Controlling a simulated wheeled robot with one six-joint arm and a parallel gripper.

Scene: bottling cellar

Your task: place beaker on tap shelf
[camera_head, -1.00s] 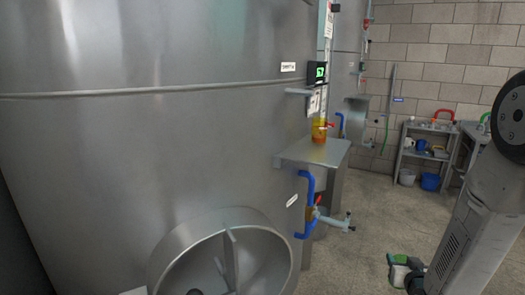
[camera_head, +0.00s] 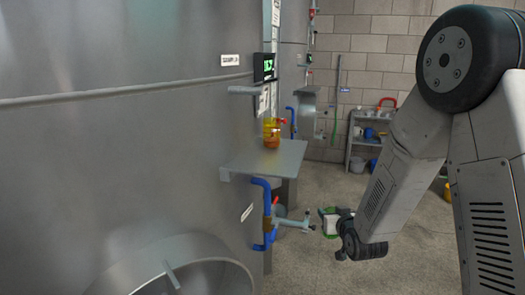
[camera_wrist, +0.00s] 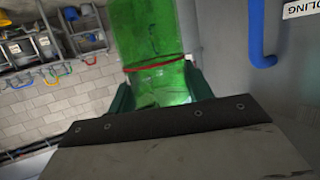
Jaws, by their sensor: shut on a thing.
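My gripper (camera_head: 338,222) is shut on a clear green vessel with a red band, which looks like the beaker (camera_wrist: 150,45). In the wrist view my gripper's dark green fingers (camera_wrist: 160,92) stand on both sides of it. In the head view the beaker (camera_head: 328,216) is small and partly hidden by my gripper. A flat grey shelf (camera_head: 262,166) juts from the big steel tank, above a tap (camera_head: 292,223) with a blue pipe. My gripper is to the right of the shelf and lower in the picture, apart from it.
An orange-yellow vessel (camera_head: 272,138) stands at the shelf's back, by a red handle. A small narrow ledge (camera_head: 256,90) is above, under a green display (camera_head: 264,67). A round hatch (camera_head: 165,270) bulges from the tank (camera_head: 110,170) low down. A rack (camera_head: 368,140) stands at the back wall.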

